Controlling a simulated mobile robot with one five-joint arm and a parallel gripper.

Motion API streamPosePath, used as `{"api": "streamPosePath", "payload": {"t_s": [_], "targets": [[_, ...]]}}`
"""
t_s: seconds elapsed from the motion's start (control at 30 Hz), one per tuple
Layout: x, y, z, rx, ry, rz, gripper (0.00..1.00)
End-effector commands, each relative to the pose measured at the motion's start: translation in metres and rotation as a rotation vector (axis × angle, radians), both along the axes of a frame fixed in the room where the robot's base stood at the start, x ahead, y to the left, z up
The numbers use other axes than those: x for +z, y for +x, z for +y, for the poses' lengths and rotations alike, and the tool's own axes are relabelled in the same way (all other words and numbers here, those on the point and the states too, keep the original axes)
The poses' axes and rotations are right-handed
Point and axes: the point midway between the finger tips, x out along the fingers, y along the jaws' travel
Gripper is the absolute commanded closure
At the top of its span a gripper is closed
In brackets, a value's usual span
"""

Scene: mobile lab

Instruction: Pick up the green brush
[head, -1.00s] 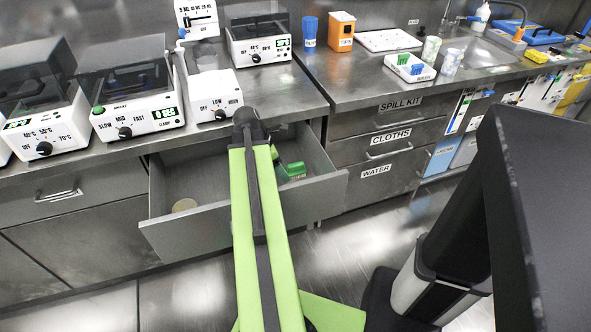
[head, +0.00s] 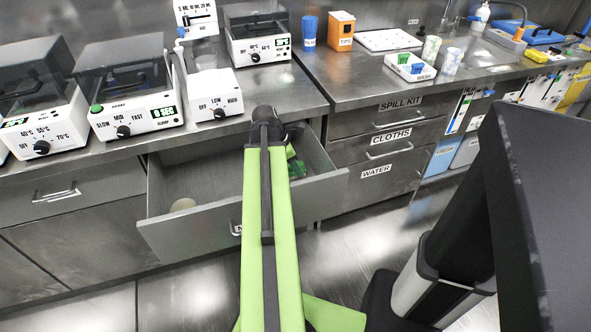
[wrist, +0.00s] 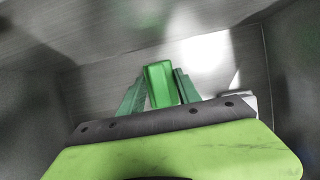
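The green brush, a bright green block-like piece, lies in the open drawer. It shows in the wrist view (wrist: 160,82) between two darker green fingers. My gripper (wrist: 160,86) has one finger on each side of it. I cannot tell whether the fingers touch it or a narrow gap remains. The dark edge and lime-green body of my arm hide the finger bases and the brush's lower part. In the head view my lime arm reaches over the drawer and hides most of the gripper; only green patches show to its right, and I cannot tell the brush apart there.
The open drawer (head: 180,236) has raised walls around my gripper. The counter above (head: 300,95) carries lab devices and overhangs the drawer's back. The closed cloths drawer (head: 388,153) is to the right.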

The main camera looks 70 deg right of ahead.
Motion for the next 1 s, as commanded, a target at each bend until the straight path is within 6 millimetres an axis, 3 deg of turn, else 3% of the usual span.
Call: {"api": "streamPosePath", "payload": {"t_s": [0.03, 0.27, 0.57, 0.8, 1.0], "targets": [[0.0, 0.0, 0.0, 0.0, 0.0, 0.0, 0.7], [0.0, 0.001, 0.0, 0.0, 0.0, 0.0, 1.0], [0.002, 0.001, 0.0, 0.001, 0.0, 0.0, 1.0], [0.018, 0.001, 0.0, 0.001, 0.0, 0.0, 1.0], [0.012, 0.018, 0.032, 0.006, -0.001, -0.001, 1.0]]}}
